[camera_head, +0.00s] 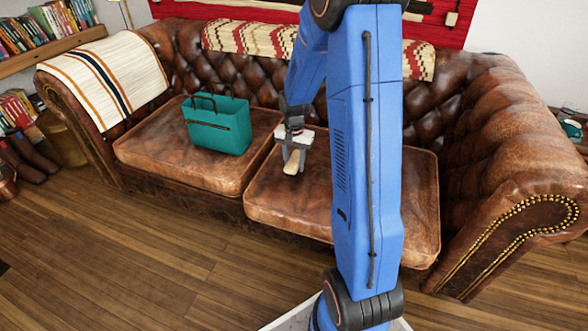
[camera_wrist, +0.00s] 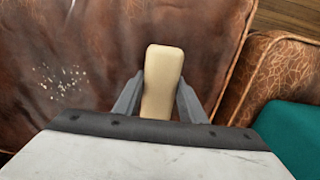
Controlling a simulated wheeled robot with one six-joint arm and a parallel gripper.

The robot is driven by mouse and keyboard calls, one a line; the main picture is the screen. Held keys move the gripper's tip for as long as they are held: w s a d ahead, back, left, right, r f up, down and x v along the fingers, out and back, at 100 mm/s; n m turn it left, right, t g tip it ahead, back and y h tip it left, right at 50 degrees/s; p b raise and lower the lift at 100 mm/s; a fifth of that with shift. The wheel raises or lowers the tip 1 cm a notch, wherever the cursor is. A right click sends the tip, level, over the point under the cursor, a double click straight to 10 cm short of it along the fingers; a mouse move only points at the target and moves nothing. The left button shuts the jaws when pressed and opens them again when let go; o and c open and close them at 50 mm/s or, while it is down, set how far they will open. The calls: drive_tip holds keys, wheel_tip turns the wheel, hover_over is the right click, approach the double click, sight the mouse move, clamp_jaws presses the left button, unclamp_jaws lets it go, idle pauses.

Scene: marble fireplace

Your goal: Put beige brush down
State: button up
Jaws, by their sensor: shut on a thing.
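The beige brush (camera_head: 291,168) is a small pale block held in my gripper (camera_head: 294,155), over the right seat cushion of the brown leather sofa. In the wrist view the brush (camera_wrist: 162,80) sits between the two grey fingers of my gripper (camera_wrist: 160,100), which are shut on it. Its far end sticks out past the fingertips. I cannot tell whether the brush touches the cushion. The lower part of the brush is hidden by the gripper body in the wrist view.
A teal bag (camera_head: 218,125) stands on the left cushion, close to the gap between cushions. Pale crumbs (camera_wrist: 60,80) lie on the leather in the wrist view. The sofa's right arm (camera_head: 510,190) rises at the right. Wooden floor (camera_head: 150,250) lies in front.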

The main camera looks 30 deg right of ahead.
drive_tip(key=shift+f, duration=1.45)
drive_tip(key=shift+f, duration=0.15)
drive_tip(key=o, duration=1.4)
drive_tip(key=shift+f, duration=0.1)
drive_tip(key=shift+s, duration=0.1)
drive_tip(key=shift+s+f, duration=0.1)
